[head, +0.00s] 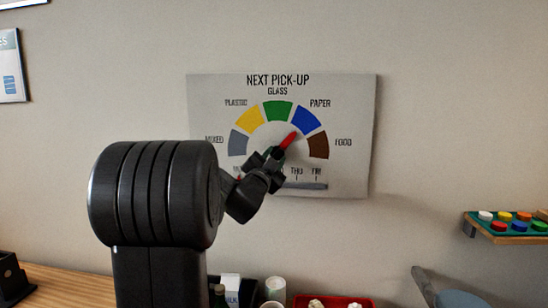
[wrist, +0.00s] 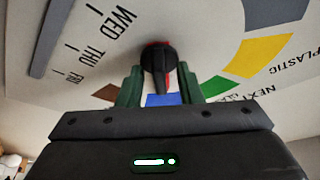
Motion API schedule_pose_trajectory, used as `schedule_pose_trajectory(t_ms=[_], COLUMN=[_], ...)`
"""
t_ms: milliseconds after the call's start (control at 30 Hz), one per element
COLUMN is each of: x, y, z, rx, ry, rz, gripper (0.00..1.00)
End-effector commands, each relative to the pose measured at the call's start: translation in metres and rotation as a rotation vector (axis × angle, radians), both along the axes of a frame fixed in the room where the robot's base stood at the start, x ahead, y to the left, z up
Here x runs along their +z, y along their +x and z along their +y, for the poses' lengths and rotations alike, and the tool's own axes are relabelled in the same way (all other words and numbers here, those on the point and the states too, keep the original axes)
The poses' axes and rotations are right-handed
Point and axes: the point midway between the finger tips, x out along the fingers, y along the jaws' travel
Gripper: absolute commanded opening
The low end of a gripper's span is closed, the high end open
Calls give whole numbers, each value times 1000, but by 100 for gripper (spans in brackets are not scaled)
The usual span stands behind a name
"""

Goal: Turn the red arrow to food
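The white board (head: 205,110) hangs on the wall with a dial of coloured segments. The red arrow (head: 289,140) points up and right at the blue paper segment (head: 306,121). The brown food segment (head: 319,145) lies clockwise below it. My gripper (head: 275,158) is at the dial's centre and hides the arrow's base. In the wrist view, the black knob (wrist: 157,58) sits between my two green fingertips, with part of the red arrow behind it. Narrow gaps show beside the knob, so my gripper looks open around it.
A shelf with coloured buttons (head: 510,228) juts out at the right. A red tray (head: 335,301), a white cup (head: 275,288) and a milk carton (head: 230,284) stand below the board.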

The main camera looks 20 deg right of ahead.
Motion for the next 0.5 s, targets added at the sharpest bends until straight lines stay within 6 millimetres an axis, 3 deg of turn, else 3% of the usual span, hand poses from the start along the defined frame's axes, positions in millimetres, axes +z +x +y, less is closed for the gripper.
schedule_pose_trajectory(t_ms=[200, 367, 500], x=[0, 0, 0], y=[0, 0, 0], z=[0, 0, 0], rx=[0, 0, 0], ry=[0, 0, 0], rz=[0, 0, 0], gripper=[33, 1, 0])
